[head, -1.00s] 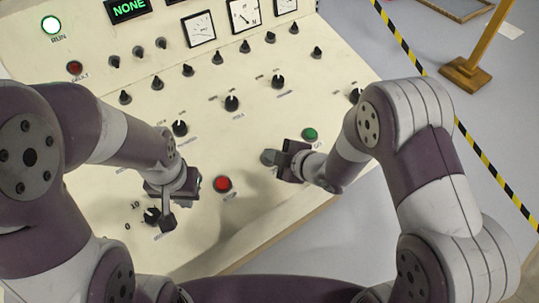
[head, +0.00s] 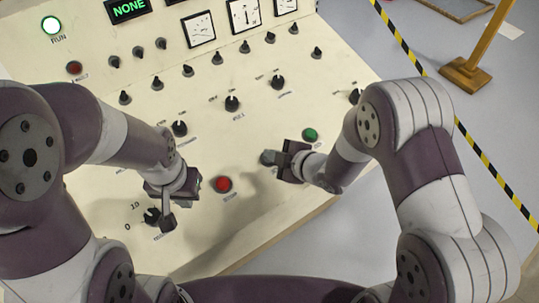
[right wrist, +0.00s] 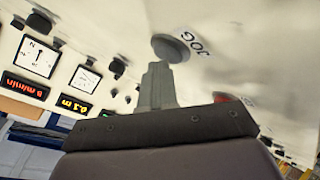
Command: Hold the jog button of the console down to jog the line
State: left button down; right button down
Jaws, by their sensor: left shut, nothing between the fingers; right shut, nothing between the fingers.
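The console (head: 110,180) has a sloped cream panel. The grey round jog button (right wrist: 170,48), with the JOG label beside it, shows in the right wrist view. In the head view it is a grey disc (head: 266,157) at the tip of my right gripper (head: 277,159), which partly hides it. My right gripper is shut and empty, its fingertips (right wrist: 158,72) at the button's edge; they look in contact, but I cannot tell how far the button is pressed. My left gripper (head: 168,221) is shut and empty, low over the panel beside a black knob (head: 152,216).
A red button (head: 222,184) lies between my grippers and a green button (head: 310,134) is just beyond the right one. Several knobs and gauges (head: 244,14) fill the upper panel. The RUN lamp (head: 51,25) glows green. Displays read about 8 m/min (right wrist: 25,86) and 6.1 m (right wrist: 76,104).

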jog(key=shift+r, duration=0.1)
jog(key=shift+s+d+r+p, duration=0.1)
jog(key=shift+s+r+p, duration=0.1)
jog(key=shift+r+p, duration=0.55)
jog(key=shift+r, duration=0.1)
jog(key=r+p, duration=0.2)
jog(key=r, duration=0.1)
jog(key=s+r+p, duration=0.1)
jog(key=p, duration=0.1)
jog(key=shift+d+r, duration=0.35)
jog(key=shift+w, duration=0.1)
